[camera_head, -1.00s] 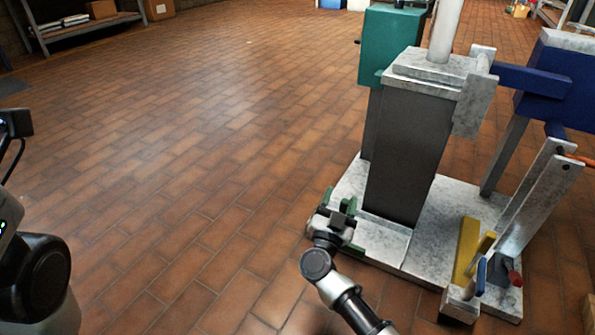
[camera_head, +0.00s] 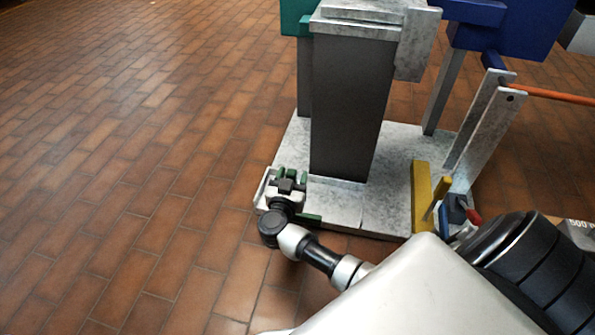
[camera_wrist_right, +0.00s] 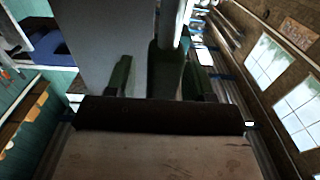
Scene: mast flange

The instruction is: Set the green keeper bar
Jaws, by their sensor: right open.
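My right gripper (camera_head: 291,178) is low over the front left corner of the marbled base plate (camera_head: 335,200), with its fingers pointing away toward the grey column (camera_head: 350,110). The fingers are green and stand apart. They also show in the wrist view (camera_wrist_right: 158,75), where a dark greenish upright piece (camera_wrist_right: 165,70) stands between them, with gaps on both sides. A green piece (camera_head: 311,219), perhaps the keeper bar, shows at the plate's front edge just right of the gripper. The wrist hides part of it. I cannot tell whether the two green pieces are one bar. My left gripper is out of view.
A yellow bar (camera_head: 422,195) stands on the plate to the right, near small blue and red-tipped parts. Pale uprights (camera_head: 488,125) carry an orange rod (camera_head: 550,97). A teal box (camera_head: 296,15) and a blue box (camera_head: 510,25) stand behind. Brick floor at left is clear.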

